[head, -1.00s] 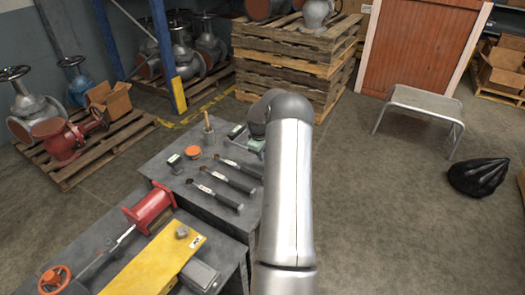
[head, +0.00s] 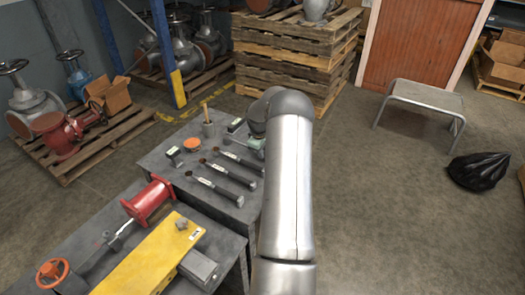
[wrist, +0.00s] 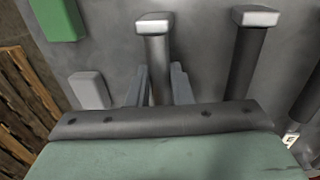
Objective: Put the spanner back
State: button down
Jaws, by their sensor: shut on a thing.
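My gripper shows in the wrist view (wrist: 159,85), with its two grey fingers on either side of a grey handle with a pale end. I take this handle to be the spanner (wrist: 156,52); its head is hidden below my gripper. In the head view my arm hides most of the gripper, at the back right of the grey table (head: 160,160). Three dark-handled tools lie in a slanted row there: a far one (head: 243,161), a middle one (head: 230,173) and a near one (head: 215,187). I cannot tell whether the held one is the far one.
A red cylinder (head: 149,200) and yellow block (head: 150,260) are in front. Another handle (wrist: 247,60) is close right of my gripper.

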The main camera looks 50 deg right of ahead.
jog(key=shift+f, duration=0.3)
jog(key=c, duration=1.2)
grip_release()
jog(key=a+r+b, duration=0.1)
jog(key=a+r, duration=0.2)
jog(key=r, duration=1.4)
jog(key=s+a+r+p, duration=0.1)
jog(key=s+a+r, duration=0.15)
jog(key=a, duration=0.75)
jog(key=s+a+r, duration=0.2)
jog(key=a+r, duration=0.1)
jog(key=a, duration=0.6)
jog(key=s+a+r+p, duration=0.1)
jog(key=s+a+r, duration=0.15)
jog(key=a, duration=0.75)
jog(key=s+a+f+m+y+p, duration=0.1)
jog(key=s+a+f+m+y, duration=0.1)
jog(key=s+a, duration=1.5)
notch_tip(320, 180, down, 15)
jog(key=s+d+b, duration=0.2)
jog(key=b, duration=1.2)
jog(key=shift+s+f+g, duration=0.2)
jog(key=shift+s+g, duration=0.05)
jog(key=shift+g, duration=0.15)
